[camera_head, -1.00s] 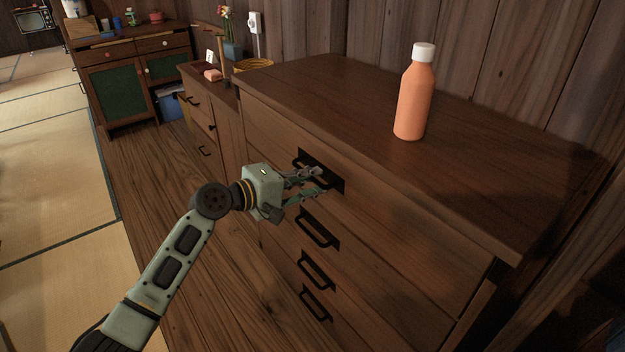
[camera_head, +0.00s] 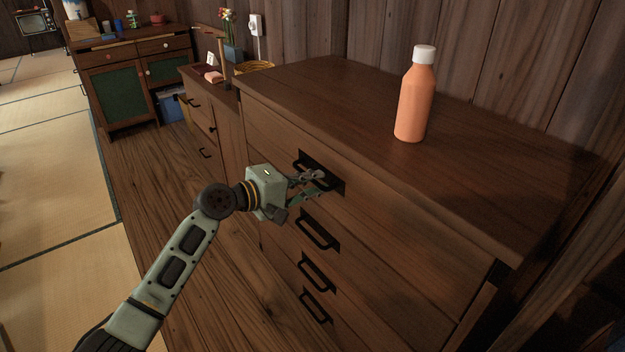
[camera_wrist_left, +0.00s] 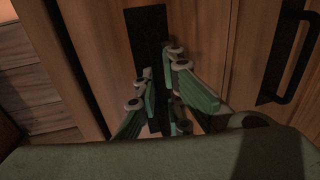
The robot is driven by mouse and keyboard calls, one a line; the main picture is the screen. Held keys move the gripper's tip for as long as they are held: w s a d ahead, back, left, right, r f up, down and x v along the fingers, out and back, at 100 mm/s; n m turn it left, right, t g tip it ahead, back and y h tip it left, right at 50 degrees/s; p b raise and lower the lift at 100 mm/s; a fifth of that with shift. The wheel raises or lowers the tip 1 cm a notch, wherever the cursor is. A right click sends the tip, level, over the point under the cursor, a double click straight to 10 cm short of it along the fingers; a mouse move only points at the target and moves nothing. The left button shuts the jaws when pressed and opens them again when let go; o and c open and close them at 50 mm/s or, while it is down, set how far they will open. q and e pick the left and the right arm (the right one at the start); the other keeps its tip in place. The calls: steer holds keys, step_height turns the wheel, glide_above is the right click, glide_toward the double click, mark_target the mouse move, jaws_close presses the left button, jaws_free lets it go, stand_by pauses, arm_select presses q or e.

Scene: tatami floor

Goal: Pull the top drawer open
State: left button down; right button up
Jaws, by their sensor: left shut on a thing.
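The wooden chest of drawers (camera_head: 400,225) stands at the right in the head view, with a stack of drawers on its front. The top drawer (camera_head: 400,212) looks flush with the front. Its dark handle (camera_head: 304,158) sits on a black plate. My left gripper (camera_head: 317,184) is at that handle, its fingers shut on it. In the left wrist view, the fingers (camera_wrist_left: 168,98) close in front of the black plate (camera_wrist_left: 150,42) and hide most of the handle. My right gripper is not in view.
An orange bottle with a white cap (camera_head: 415,98) stands upright on the chest top. Lower handles (camera_head: 318,236) stick out below the top one. A smaller cabinet (camera_head: 203,115) adjoins at the left. Wooden floor (camera_head: 165,185) in front is clear.

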arm_select(q)
steer(key=f+p+v, duration=0.1)
steer(key=f+v, duration=0.1)
steer(key=v, duration=0.9)
steer(key=f+p+v, duration=0.2)
steer(key=v, duration=0.9)
steer(key=shift+s+a+f, duration=0.3)
steer(key=shift+s+a, duration=0.05)
steer(key=shift+a, duration=0.1)
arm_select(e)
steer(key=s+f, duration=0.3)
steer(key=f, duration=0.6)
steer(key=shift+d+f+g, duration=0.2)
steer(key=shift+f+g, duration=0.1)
arm_select(q)
steer(key=c, duration=2.1)
jaws_free()
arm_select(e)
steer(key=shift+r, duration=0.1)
